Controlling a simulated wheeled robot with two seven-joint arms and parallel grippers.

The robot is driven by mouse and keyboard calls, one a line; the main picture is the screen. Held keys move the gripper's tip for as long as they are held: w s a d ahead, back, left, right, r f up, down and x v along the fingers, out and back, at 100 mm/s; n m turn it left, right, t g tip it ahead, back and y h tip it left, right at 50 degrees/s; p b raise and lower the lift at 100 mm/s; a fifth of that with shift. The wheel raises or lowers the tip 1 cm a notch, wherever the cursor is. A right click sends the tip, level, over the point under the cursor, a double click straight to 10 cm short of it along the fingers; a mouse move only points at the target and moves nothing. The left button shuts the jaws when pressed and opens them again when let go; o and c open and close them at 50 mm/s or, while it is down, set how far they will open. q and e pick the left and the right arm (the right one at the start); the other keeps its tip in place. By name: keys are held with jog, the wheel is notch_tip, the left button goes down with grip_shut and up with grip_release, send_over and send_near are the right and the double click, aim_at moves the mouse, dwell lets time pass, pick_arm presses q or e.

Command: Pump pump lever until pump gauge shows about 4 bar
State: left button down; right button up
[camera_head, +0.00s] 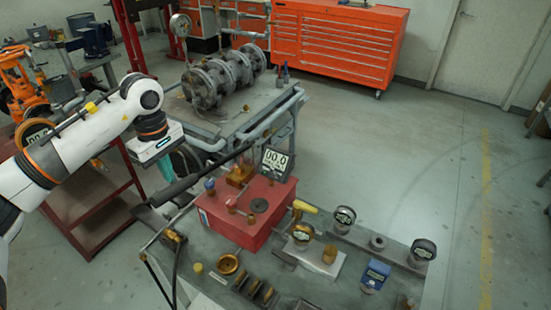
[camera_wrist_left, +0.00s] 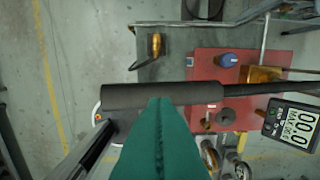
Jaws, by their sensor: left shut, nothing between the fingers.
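The pump is a red box (camera_head: 245,215) on the grey bench. Its pump lever has a thick black grip (camera_head: 174,190) and slants up to the right. The lever's grip also crosses the left wrist view (camera_wrist_left: 170,95). The digital pump gauge (camera_head: 277,161) reads 00.0; it also shows in the left wrist view (camera_wrist_left: 292,124). My left gripper (camera_head: 186,172) has green fingers, shut and empty, just above the lever's grip. In the left wrist view the fingertips (camera_wrist_left: 158,102) overlap the grip; I cannot tell whether they touch it. My right gripper is out of view.
Round gauges (camera_head: 344,217), a blue meter (camera_head: 374,276) and a yellow-handled valve (camera_head: 304,207) stand right of the pump. Behind is a cart (camera_head: 240,115) with a large flanged valve (camera_head: 215,80). The floor at right is clear.

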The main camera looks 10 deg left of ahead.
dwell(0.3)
pick_arm(q)
notch_tip(320, 180, down, 11)
jog(key=b, duration=0.8)
jog(key=shift+f+b, duration=0.2)
jog(key=shift+b, duration=0.1)
dwell(0.4)
notch_tip(320, 180, up, 10)
jog(key=p, duration=0.6)
jog(key=shift+f, duration=0.4)
dwell(0.9)
